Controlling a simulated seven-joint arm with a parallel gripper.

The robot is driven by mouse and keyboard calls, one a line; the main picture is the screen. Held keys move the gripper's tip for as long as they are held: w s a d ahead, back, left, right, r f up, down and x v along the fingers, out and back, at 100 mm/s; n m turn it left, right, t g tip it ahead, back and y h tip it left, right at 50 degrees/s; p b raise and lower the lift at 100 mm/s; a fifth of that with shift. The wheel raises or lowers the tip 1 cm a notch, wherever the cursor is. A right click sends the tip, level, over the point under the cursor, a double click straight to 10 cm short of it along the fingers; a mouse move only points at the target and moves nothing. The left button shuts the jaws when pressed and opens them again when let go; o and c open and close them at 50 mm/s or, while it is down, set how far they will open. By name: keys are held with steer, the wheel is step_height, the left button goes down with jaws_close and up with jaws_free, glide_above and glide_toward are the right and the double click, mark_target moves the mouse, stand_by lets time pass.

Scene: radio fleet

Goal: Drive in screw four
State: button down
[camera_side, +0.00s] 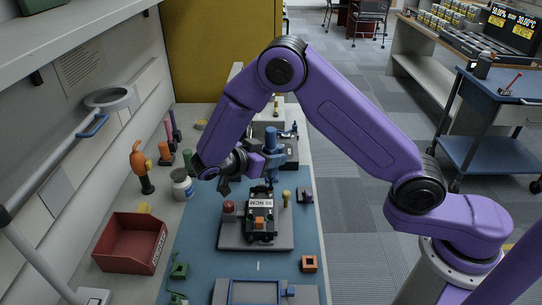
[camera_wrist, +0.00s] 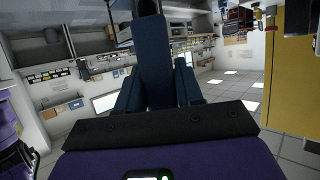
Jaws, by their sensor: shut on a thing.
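A dark radio unit (camera_side: 261,227) with a white label sits on a grey fixture plate (camera_side: 284,243) on the blue mat. My gripper (camera_side: 268,160) is shut on a blue screwdriver (camera_side: 271,138), which stands upright with its shaft pointing down at the far end of the radio. In the wrist view the blue screwdriver body (camera_wrist: 154,62) shows between the fingers of my gripper (camera_wrist: 158,92). The screwdriver tip seems to be at or just above the radio; I cannot tell if it touches. Screw four is too small to make out.
A red bin (camera_side: 130,243), a white jar (camera_side: 181,185) and an orange-handled tool (camera_side: 140,165) stand at the left. A yellow-topped peg (camera_side: 286,198) and a red knob (camera_side: 228,207) flank the radio. A blue-framed tray (camera_side: 254,292) lies in front.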

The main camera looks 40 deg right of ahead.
mark_target(271, 143)
steer(key=shift+f, duration=0.7)
stand_by(2.0)
steer(key=shift+r, duration=0.2)
stand_by(0.3)
steer(key=shift+r, duration=2.45)
steer(key=shift+w, duration=0.1)
